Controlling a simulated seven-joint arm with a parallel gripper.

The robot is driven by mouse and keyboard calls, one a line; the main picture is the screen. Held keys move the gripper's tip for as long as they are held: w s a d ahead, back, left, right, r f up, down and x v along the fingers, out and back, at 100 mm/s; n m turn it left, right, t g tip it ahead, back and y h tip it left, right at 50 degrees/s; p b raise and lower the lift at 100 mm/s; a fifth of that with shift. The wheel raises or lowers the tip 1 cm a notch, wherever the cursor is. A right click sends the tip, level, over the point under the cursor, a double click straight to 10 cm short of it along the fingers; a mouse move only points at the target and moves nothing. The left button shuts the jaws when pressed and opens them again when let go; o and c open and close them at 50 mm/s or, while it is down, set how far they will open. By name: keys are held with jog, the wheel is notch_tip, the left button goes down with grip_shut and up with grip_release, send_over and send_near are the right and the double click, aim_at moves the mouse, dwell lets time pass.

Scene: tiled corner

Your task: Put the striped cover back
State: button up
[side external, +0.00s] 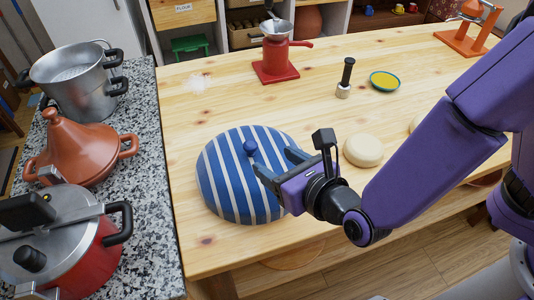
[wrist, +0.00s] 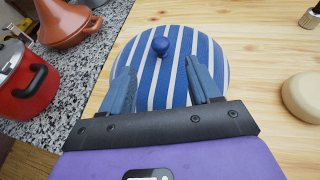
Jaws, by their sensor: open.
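The striped cover (side external: 231,189) is a blue and white dome with a round blue knob (side external: 250,147) on top. It rests on the wooden table (side external: 190,120), near the table's left edge. It also shows in the wrist view (wrist: 178,60), with its knob (wrist: 160,45) beyond my fingertips. My gripper (side external: 271,162) is open and empty, over the cover's right side. In the wrist view my two fingers (wrist: 160,75) are apart, with the knob ahead of the gap between them. I cannot tell whether the fingers touch the cover. What lies under the cover is hidden.
A pale round dough piece (side external: 363,150) lies right of the cover. A red grinder (side external: 275,60), a black-handled stamp (side external: 346,78) and a yellow-filled bowl (side external: 384,81) stand farther back. Pots and a tagine (side external: 80,150) crowd the granite counter at left. The table's back middle is mostly clear.

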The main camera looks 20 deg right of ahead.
jog(key=shift+s+d+r, duration=0.2)
jog(key=shift+s+r, duration=0.05)
jog(key=shift+s, duration=0.3)
jog(key=d+r+m+g+h, duration=0.3)
jog(key=d+m+g+h, duration=0.3)
jog(key=d+m, duration=1.4)
jog(key=s+d+m+g+y, duration=0.3)
jog(key=s+d+m+g, duration=0.3)
jog(key=s+d, duration=0.7)
jog(key=s+r, duration=0.1)
jog(key=s, duration=0.2)
jog(key=shift+s+d+g, duration=0.2)
jog(key=shift+d+g, duration=0.1)
jog(key=shift+g, duration=0.1)
